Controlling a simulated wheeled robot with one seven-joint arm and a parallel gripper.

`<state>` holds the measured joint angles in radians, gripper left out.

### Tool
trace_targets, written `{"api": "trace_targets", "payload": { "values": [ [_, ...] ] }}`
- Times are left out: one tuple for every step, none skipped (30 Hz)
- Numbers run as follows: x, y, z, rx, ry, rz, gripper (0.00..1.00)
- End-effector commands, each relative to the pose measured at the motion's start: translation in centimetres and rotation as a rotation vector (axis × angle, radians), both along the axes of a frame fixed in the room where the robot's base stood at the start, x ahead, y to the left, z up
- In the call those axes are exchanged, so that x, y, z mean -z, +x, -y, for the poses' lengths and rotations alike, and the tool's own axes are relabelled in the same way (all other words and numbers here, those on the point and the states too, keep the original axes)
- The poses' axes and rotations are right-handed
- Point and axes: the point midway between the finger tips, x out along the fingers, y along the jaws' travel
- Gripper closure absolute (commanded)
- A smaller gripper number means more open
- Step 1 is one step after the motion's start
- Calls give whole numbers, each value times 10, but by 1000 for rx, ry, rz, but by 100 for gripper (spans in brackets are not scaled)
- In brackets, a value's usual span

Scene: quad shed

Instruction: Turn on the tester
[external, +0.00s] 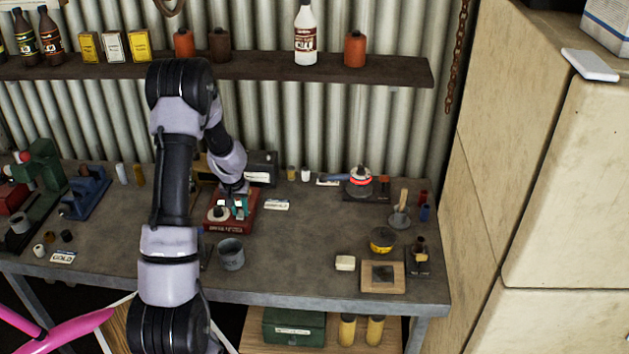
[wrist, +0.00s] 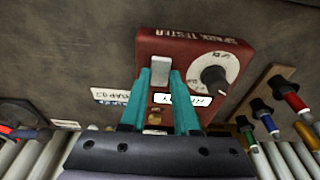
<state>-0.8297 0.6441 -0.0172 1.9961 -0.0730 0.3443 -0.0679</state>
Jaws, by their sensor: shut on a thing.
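The tester is a red box marked "SPARK TESTER" (wrist: 190,45) in the wrist view. It sits on the bench in the external view (external: 224,228). Its top carries a pale grey switch lever (wrist: 160,64), a white dial with a dark knob (wrist: 214,78), a small white label (wrist: 182,99) and a brass-coloured part (wrist: 154,117). My gripper (wrist: 161,76), with teal fingers, has one fingertip on each side of the lever and is shut on it. In the external view my gripper (external: 238,207) is over the tester, and the lever is hard to make out there.
A grey metal cup (external: 231,255) stands in front of the tester. A white card (external: 277,204) lies to its right. Dark-capped coloured items (wrist: 290,97) are in a wooden rack beside it. The bench (external: 300,250) is bare right of the cup.

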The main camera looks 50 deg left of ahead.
Motion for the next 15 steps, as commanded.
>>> {"api": "trace_targets", "payload": {
  "values": [
    [0,1,-2,0,-18,-20,100],
    [1,1,-2,-1,-30,-31,100],
    [1,1,-2,0,-42,-44,100],
    [1,1,-2,0,-51,-52,100],
    [1,1,-2,0,-58,-59,100],
    [0,2,-2,-1,-65,-66,100],
    [0,2,-2,-1,-69,-70,100],
    [0,2,-2,-1,-72,-73,100],
    [0,2,-2,-1,-74,-75,100],
    [0,2,-2,-1,-74,-76,100],
    [0,2,-2,-1,-75,-75,100],
    [0,1,-2,-1,-75,-75,100],
    [0,2,-2,-1,-75,-75,100],
    [0,1,-2,-1,-75,-75,100],
    [0,2,-2,-1,-75,-75,100]
  ]
}}
